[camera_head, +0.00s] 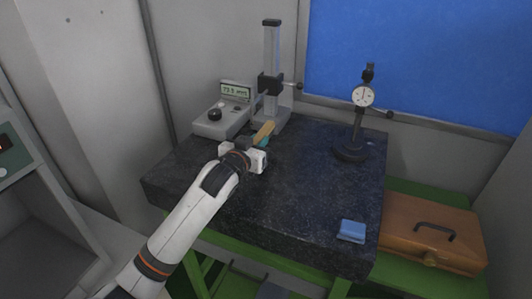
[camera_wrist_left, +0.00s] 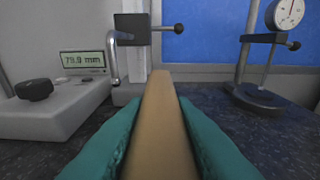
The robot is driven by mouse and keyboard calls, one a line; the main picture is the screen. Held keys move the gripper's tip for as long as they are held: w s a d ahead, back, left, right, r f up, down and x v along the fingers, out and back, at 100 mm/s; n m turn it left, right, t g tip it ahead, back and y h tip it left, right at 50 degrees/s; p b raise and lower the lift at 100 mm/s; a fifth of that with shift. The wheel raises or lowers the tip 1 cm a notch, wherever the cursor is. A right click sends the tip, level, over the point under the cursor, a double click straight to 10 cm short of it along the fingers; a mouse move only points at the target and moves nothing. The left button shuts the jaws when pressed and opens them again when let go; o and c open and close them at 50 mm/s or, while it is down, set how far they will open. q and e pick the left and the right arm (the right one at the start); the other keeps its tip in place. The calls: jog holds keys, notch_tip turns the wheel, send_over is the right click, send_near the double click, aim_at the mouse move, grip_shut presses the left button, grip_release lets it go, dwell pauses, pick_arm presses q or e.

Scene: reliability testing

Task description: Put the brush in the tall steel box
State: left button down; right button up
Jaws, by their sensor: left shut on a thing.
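The brush (camera_head: 264,131) shows as a tan, wooden-looking bar standing out of my left gripper (camera_head: 256,147) over the back of the dark granite table. In the left wrist view the same tan bar (camera_wrist_left: 158,110) runs away from the camera between the two teal fingers of my left gripper (camera_wrist_left: 158,125). The fingers are shut on it, one on each side. No bristles can be made out. I cannot make out a tall steel box in either view. My right gripper is not in view.
A grey measuring unit (camera_head: 221,121) and an upright height stand (camera_head: 271,70) are just beyond my left gripper. A dial gauge stand (camera_head: 351,150) is at back right, a blue block (camera_head: 352,230) at front right. A brown case (camera_head: 430,230) sits beside the granite table (camera_head: 290,200), whose middle is clear.

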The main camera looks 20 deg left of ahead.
pick_arm(q)
notch_tip(320, 180, down, 3)
jog(key=shift+s, duration=0.15)
jog(key=f+p, duration=0.1)
jog(key=f, duration=0.2)
jog(key=shift+w, duration=0.2)
jog(key=shift+s, duration=0.1)
jog(key=shift+f, duration=0.2)
jog(key=c, duration=1.2)
grip_release()
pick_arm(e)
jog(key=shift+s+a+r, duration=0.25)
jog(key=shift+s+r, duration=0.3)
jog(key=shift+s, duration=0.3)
